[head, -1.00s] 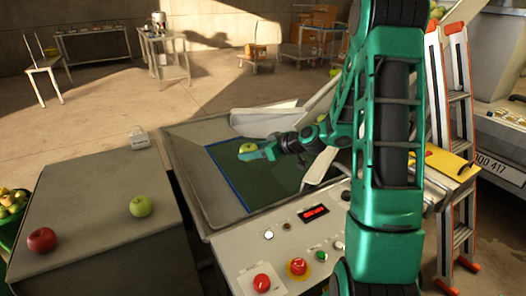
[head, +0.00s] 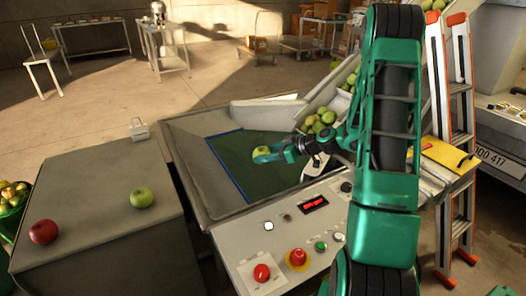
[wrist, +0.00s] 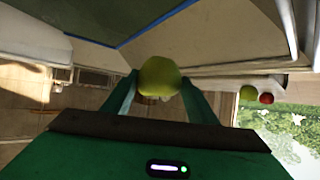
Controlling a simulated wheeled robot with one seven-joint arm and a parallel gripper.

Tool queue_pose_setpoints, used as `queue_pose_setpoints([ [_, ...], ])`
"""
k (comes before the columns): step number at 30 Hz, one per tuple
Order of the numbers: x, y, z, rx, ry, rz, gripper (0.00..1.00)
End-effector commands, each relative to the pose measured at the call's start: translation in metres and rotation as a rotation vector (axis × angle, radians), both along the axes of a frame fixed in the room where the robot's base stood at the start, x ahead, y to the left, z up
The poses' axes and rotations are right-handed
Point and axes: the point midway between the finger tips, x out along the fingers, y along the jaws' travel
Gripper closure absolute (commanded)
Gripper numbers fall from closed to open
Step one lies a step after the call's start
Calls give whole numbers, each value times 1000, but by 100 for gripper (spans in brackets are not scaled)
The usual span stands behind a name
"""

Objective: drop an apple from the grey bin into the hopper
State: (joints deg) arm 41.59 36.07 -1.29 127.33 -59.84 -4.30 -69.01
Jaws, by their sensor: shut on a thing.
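A yellow-green apple (head: 261,150) is between the fingertips of my gripper (head: 265,155), which is shut on it. The apple also shows between the two green fingers in the wrist view (wrist: 160,77). In the head view my gripper and the apple appear over the green floor of the wide, metal-walled hopper (head: 195,165). How high they are above it I cannot tell. I cannot make out a grey bin for certain.
A control panel (head: 280,240) with red buttons fronts the hopper. A grey cabinet (head: 95,235) at left bears a red apple (head: 44,232) and a green apple (head: 141,197). Several apples lie on a pale chute (head: 322,121) behind my gripper. An orange-railed ladder (head: 462,130) stands at right.

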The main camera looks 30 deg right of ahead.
Motion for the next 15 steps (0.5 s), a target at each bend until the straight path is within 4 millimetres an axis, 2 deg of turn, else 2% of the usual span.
queue_pose_setpoints([
  [9, 0, 0, -2, 1, -1, 0, 73],
  [10, 0, 0, -2, 1, -1, 0, 45],
  [12, 0, 1, -2, 1, -1, 0, 28],
  [15, 0, 1, -2, 1, -1, 0, 26],
])
